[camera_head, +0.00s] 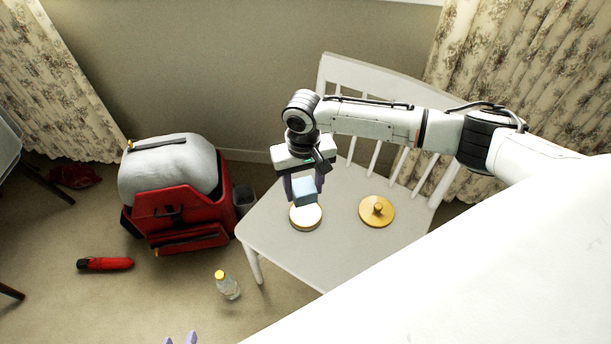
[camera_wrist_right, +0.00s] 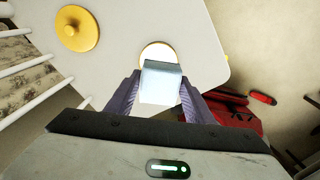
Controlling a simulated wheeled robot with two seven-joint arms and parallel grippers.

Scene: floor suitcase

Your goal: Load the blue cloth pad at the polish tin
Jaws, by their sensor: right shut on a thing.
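The blue cloth pad (camera_head: 304,190) is a small light-blue block held between the fingers of my right gripper (camera_head: 304,187), which is shut on it. The pad also shows in the right wrist view (camera_wrist_right: 160,84). The open polish tin (camera_head: 306,216), round with a gold rim and pale contents, sits on the white chair seat right below the pad. The pad overlaps the tin in both views; I cannot tell whether they touch. Only the fingertips of my left gripper (camera_head: 181,339) show, apart, at the bottom edge of the head view.
A yellow knobbed lid (camera_head: 377,210) lies on the chair seat (camera_head: 340,250), right of the tin. A red suitcase (camera_head: 190,221) with a grey bundle stands left on the floor. The chair back stands behind.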

